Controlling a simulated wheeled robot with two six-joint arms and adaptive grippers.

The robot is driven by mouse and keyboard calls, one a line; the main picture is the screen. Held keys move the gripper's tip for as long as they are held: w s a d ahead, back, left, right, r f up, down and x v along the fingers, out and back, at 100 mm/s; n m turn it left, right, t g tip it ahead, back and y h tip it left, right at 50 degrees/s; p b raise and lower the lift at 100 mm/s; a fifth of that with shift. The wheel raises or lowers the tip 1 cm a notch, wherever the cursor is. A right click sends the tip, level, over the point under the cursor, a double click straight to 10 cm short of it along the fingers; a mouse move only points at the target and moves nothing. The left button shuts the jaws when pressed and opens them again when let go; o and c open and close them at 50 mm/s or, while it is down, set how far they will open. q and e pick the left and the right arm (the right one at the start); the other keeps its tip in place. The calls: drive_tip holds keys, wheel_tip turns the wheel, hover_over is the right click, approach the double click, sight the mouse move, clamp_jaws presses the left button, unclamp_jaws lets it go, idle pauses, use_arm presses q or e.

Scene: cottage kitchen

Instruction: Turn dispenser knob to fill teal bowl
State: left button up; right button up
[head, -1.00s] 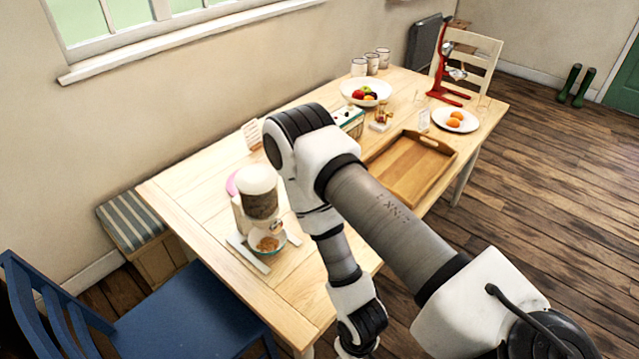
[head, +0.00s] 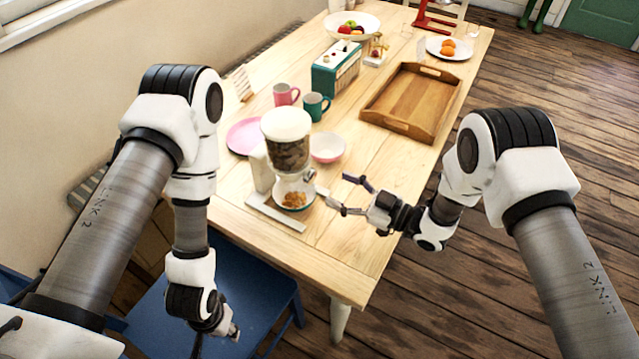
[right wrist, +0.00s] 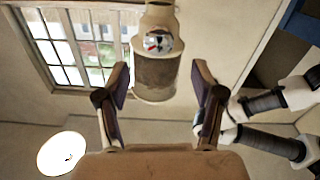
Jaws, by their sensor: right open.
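The cereal dispenser (head: 288,152) stands near the front edge of the table, with a white lid and a clear hopper of dark cereal. Its knob (head: 309,175) is on the side facing my right gripper; the right wrist view shows the round, shiny knob (right wrist: 157,42) between the fingers and beyond them. The teal bowl (head: 281,203) is under the spout and holds some orange-brown cereal. My right gripper (head: 338,193) is open and empty, just right of the dispenser and apart from the knob. My left gripper (head: 232,335) hangs low at the front, its fingers unclear.
A pink-white bowl (head: 328,147), teal mug (head: 316,106), pink mug (head: 286,94) and pink plate (head: 243,137) are near the dispenser. A radio (head: 336,69) and wooden tray (head: 412,97) lie farther back. A blue chair (head: 255,290) is in front. Table right of the gripper is clear.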

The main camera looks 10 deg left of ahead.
sight(314, 178)
drive_tip(key=p+x, duration=0.1)
drive_tip(key=x, duration=0.5)
drive_tip(key=shift+w+a+f, duration=0.1)
drive_tip(key=shift+w+a, duration=0.05)
drive_tip(key=shift+a, duration=0.2)
drive_tip(key=shift+d, duration=0.25)
drive_tip(key=c, duration=1.1)
drive_tip(key=shift+c, duration=0.2)
drive_tip(key=shift+m, duration=0.5)
drive_tip(key=shift+m+b, duration=0.4)
drive_tip(key=shift+m, duration=2.6)
